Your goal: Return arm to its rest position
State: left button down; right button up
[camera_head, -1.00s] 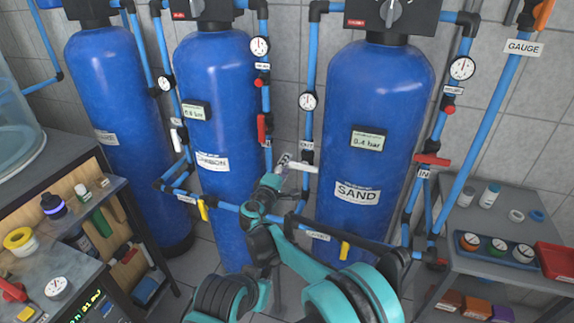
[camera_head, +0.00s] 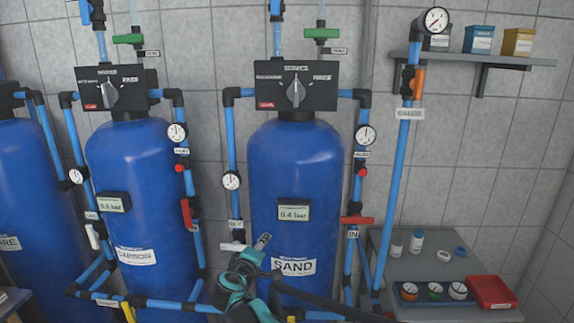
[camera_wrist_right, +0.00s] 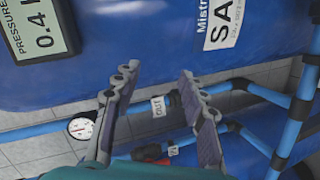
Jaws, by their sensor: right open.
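My right arm, teal and black, reaches up from the bottom in the head view. Its gripper (camera_head: 262,242) is in front of the lower sand tank (camera_head: 297,170), just left of the SAND label (camera_head: 294,266). A white valve handle (camera_head: 232,247) by the OUT pipe shows close to its left; I cannot tell if they touch. In the right wrist view the gripper (camera_wrist_right: 157,82) has its two fingers apart, with nothing between them but the pipe and OUT tag (camera_wrist_right: 158,106) behind. My left gripper is not in view.
Blue pipes with gauges (camera_head: 364,135) and a red handle (camera_head: 356,220) flank the sand tank. The carbon tank (camera_head: 143,190) stands left. A grey side table (camera_head: 408,262) with small bottles and a red tray (camera_head: 492,292) is right. A wall shelf (camera_head: 468,60) is upper right.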

jog(key=s+d+f+m+g, duration=0.1)
jog(key=s+d+m+g, duration=0.25)
jog(key=s+d, duration=0.6)
jog(key=s+d+m+g, duration=0.2)
jog(key=s+d+m, duration=0.35)
jog(key=d, duration=0.75)
jog(key=s+d+f+m+y, duration=0.1)
jog(key=s+f, duration=0.1)
jog(key=s, duration=0.5)
jog(key=s+d+f+m+g+y, duration=0.1)
jog(key=s+d+f, duration=0.1)
jog(key=s, duration=0.5)
jog(key=s+d+f+m+g, duration=0.1)
jog(key=s+f, duration=0.3)
jog(key=s, duration=0.2)
jog(key=shift+s+d+f+m+y, duration=0.2)
jog(key=shift+s+d+m+y, duration=0.1)
jog(key=shift+s+y, duration=0.1)
